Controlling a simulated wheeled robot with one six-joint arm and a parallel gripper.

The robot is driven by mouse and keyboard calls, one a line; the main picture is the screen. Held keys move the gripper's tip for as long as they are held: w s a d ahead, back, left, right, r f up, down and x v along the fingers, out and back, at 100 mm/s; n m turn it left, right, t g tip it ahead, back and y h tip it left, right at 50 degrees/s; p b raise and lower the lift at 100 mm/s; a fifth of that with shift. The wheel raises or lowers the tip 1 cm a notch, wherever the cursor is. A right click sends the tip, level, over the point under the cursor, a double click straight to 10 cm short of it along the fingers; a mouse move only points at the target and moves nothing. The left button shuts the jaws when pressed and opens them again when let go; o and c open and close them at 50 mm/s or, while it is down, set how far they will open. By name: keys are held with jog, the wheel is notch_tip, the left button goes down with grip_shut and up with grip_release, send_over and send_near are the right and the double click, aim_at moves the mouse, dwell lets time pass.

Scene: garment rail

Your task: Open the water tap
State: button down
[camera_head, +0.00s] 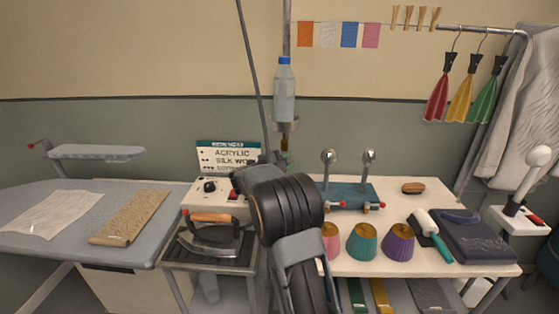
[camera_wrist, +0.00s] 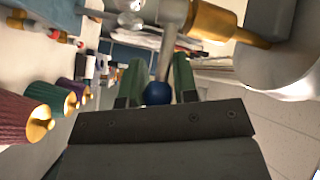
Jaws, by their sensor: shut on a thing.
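The water tap (camera_head: 284,145) is a small brass fitting under a water bottle (camera_head: 284,92) with a blue cap, held on a pole behind the bench. In the wrist view the tap's brass body (camera_wrist: 215,21) is at the upper right. A grey lever with a blue ball end (camera_wrist: 157,93) hangs from it. My gripper (camera_wrist: 158,82) has its two green fingers on either side of this lever, shut on it near the ball. In the head view my dark arm covers the gripper and the lever.
Pink, teal and purple cups (camera_head: 362,242) stand on the white bench, right of my arm. A steamer-like box with a red knob (camera_head: 212,197) and an iron (camera_head: 211,232) are to the left. A hose (camera_head: 250,75) hangs beside the pole.

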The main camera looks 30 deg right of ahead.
jog(key=shift+f, duration=0.4)
jog(key=c, duration=1.2)
grip_release()
jog(key=shift+s, duration=0.1)
jog(key=shift+o, duration=1.3)
jog(key=shift+r, duration=0.15)
jog(key=shift+r, duration=0.1)
jog(key=s+a+b, duration=0.1)
jog(key=a+b, duration=0.1)
jog(key=a, duration=1.1)
jog(key=shift+s+a, duration=0.3)
jog(key=shift+s, duration=0.05)
